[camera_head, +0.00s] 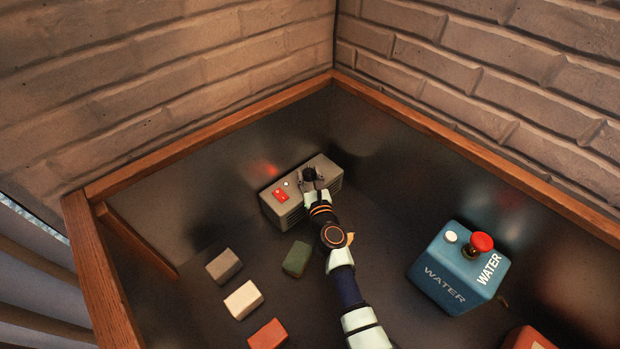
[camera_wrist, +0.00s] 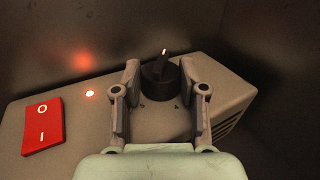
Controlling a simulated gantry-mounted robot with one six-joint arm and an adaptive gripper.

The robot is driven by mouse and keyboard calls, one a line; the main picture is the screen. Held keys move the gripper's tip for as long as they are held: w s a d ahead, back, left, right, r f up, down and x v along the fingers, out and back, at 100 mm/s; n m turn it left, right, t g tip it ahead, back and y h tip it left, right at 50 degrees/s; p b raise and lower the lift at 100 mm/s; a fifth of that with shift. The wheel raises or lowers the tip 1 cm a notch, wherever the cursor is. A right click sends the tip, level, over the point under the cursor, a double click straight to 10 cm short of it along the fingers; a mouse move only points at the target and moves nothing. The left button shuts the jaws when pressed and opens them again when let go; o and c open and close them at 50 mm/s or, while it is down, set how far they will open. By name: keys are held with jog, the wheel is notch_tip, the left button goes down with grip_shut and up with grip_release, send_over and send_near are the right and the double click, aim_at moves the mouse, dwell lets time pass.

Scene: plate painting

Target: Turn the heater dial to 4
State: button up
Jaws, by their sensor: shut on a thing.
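The heater (camera_head: 268,207) is a grey box with vents on its right end, near the back corner of the counter. Its black dial (camera_wrist: 160,88) sits on the top face in the wrist view, with a pale pointer mark toward the far side. Small dark markings lie on the near side of the dial; one looks like a 4, but they are too small to read surely. My gripper (camera_head: 312,181) is over the dial, and in the wrist view its two fingers (camera_wrist: 160,66) are shut on the dial from left and right. The fingers hide part of the dial's surroundings.
A red rocker switch (camera_wrist: 42,126) and a lit white lamp (camera_wrist: 90,94) are left of the dial. A blue WATER box (camera_head: 445,268) with a red button stands at the right. Green (camera_head: 296,259), grey (camera_head: 223,266), white (camera_head: 243,300) and orange (camera_head: 268,335) blocks lie in front.

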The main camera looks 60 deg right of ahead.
jog(key=o, duration=1.1)
jog(key=shift+o, duration=0.2)
